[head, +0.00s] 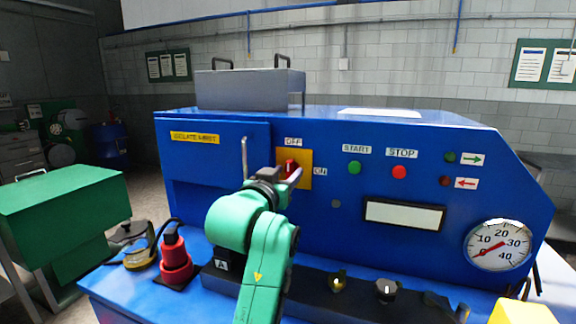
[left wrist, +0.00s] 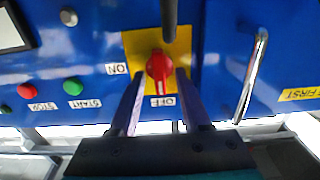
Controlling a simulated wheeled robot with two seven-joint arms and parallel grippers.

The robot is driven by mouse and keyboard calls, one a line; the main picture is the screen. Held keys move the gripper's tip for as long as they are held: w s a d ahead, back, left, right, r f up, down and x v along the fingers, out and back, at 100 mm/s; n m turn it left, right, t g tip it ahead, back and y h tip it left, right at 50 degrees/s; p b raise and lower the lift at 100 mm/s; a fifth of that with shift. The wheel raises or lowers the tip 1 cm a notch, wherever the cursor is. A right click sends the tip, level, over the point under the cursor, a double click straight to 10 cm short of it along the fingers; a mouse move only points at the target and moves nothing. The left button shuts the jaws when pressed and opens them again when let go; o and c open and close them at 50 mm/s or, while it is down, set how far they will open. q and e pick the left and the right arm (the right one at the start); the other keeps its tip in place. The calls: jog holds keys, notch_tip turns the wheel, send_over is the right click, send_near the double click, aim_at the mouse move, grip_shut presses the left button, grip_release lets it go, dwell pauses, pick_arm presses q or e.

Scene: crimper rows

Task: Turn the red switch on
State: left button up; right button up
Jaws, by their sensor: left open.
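The red switch (head: 291,167) is a rotary knob on a yellow plate (head: 307,182) on the blue machine's front, with an OFF label above it and an ON label to its right. In the left wrist view, which is upside down, the red switch (left wrist: 159,66) has its white mark toward the OFF label (left wrist: 163,101). My left gripper (head: 290,176) is in front of the switch; in the left wrist view its open fingers (left wrist: 160,74) lie on either side of the knob's lower part. Contact cannot be told. My right gripper is not in view.
A metal door handle (head: 245,157) stands out left of the switch. Green START (head: 354,167) and red STOP (head: 399,172) buttons are to its right. A dark rod (left wrist: 169,20) shows near the switch in the wrist view.

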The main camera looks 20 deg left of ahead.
pick_arm(q)
jog(key=shift+w+r, duration=0.1)
jog(key=shift+w, duration=0.25)
jog(key=shift+s, duration=0.1)
grip_shut()
